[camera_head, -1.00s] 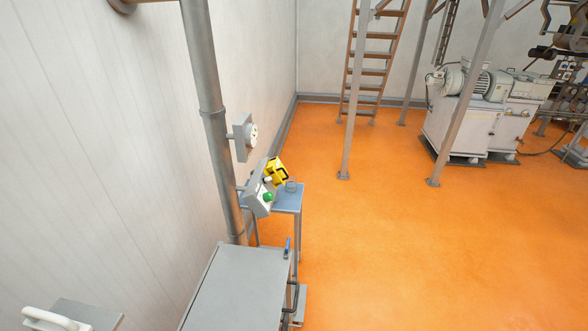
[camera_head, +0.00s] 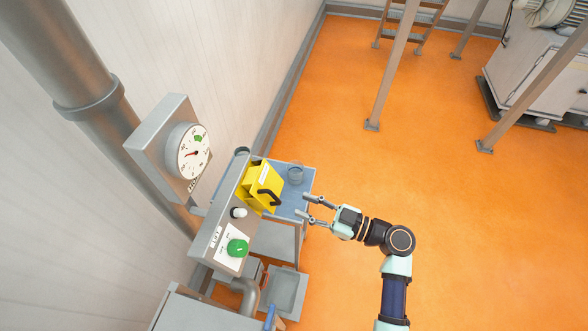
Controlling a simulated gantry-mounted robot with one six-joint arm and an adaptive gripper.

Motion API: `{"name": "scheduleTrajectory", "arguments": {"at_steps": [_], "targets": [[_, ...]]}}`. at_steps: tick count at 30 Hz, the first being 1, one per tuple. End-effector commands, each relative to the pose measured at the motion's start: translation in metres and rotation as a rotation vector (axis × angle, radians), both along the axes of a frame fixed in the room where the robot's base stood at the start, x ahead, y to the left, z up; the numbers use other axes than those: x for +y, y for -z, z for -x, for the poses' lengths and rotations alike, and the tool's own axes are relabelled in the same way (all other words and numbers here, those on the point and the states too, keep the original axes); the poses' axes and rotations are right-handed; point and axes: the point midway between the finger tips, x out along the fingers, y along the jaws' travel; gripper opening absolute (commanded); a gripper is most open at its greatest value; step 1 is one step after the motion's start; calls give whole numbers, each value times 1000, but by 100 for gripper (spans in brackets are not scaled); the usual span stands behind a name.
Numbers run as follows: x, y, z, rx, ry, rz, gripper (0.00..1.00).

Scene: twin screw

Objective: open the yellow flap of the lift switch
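The lift switch is a tilted grey box (camera_head: 207,243) beside the wall pipe. Its yellow flap (camera_head: 258,183) is at the far end of the sloped face, with a black handle (camera_head: 269,197) on it. A white knob (camera_head: 238,212) and a green button or knob (camera_head: 237,247) sit nearer on the same face. My gripper (camera_head: 305,206) is open and empty, to the right of the flap, its two fingers pointing left toward it. It appears apart from the flap. What lies under the flap is hidden.
A round gauge (camera_head: 193,151) on a grey box stands behind and left of the switch. A grey cabinet (camera_head: 190,315) is at the front. Orange floor (camera_head: 480,240) is clear on the right.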

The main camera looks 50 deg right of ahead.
Motion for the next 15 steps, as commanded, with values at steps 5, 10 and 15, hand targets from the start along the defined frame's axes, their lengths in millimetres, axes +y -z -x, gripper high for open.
{"name": "scheduleTrajectory", "arguments": {"at_steps": [5, 10, 15], "targets": [[3, -2, -11, 0, -4, 0, 37], [10, -4, -42, 3, -7, 0, 37], [15, -3, -68, 3, -5, 0, 37]]}}
